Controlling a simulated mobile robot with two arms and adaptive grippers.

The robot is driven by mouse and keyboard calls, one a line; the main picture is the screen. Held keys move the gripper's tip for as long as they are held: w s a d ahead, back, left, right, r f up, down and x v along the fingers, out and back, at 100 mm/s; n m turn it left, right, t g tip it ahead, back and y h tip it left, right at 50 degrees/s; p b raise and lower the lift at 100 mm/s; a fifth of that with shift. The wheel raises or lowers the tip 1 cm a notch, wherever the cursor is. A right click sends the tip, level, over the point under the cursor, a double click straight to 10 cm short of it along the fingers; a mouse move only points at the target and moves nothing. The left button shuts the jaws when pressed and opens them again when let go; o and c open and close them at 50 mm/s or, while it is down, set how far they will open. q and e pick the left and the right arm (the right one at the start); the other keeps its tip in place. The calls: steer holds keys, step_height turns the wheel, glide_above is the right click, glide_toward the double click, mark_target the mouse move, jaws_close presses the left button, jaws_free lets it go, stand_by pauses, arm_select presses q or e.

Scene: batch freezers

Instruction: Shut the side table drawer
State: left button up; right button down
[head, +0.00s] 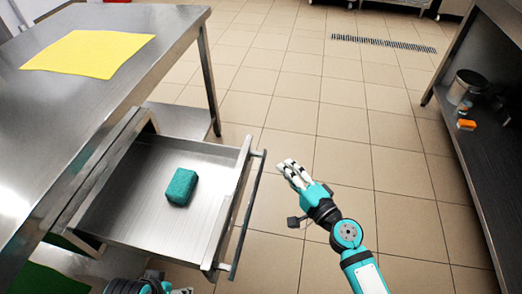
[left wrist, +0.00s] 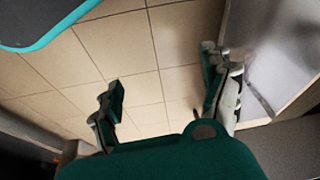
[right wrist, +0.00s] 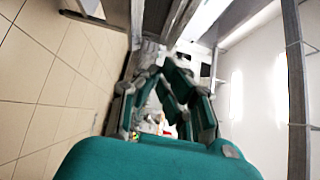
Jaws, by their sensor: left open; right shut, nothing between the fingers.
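The metal side table drawer (head: 150,222) stands pulled open below the tabletop in the head view. Its bar handle (head: 247,212) runs along the front panel on the right side. A teal sponge (head: 181,187) lies inside on the drawer floor. My right gripper (head: 290,174) is shut and empty, over the floor just right of the handle and apart from it; its closed fingers also show in the right wrist view (right wrist: 170,78). My left gripper (head: 165,288) shows only partly at the bottom edge, below the drawer. In the left wrist view its fingers (left wrist: 163,98) are apart with nothing between them.
A yellow cloth (head: 88,53) lies on the steel tabletop (head: 130,95). A dark shelf (head: 487,150) at the right holds a metal pot (head: 466,86) and small orange items. The tiled floor (head: 330,110) between table and shelf is clear, with a drain grate (head: 383,43) farther back.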

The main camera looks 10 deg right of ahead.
mark_target(261, 162)
arm_select(q)
steer(key=shift+s+p+x, duration=0.15)
steer(key=shift+x, duration=0.7)
steer(key=shift+s+p+x, duration=0.15)
steer(key=shift+p+x, duration=0.05)
steer(key=shift+x, duration=0.65)
steer(key=shift+s+p+x, duration=0.15)
steer(key=shift+s+x, duration=0.05)
steer(key=shift+x, duration=0.6)
arm_select(e)
steer(key=shift+w+a, duration=3.1)
steer(key=shift+a, duration=0.1)
arm_select(q)
steer(key=shift+f, duration=0.15)
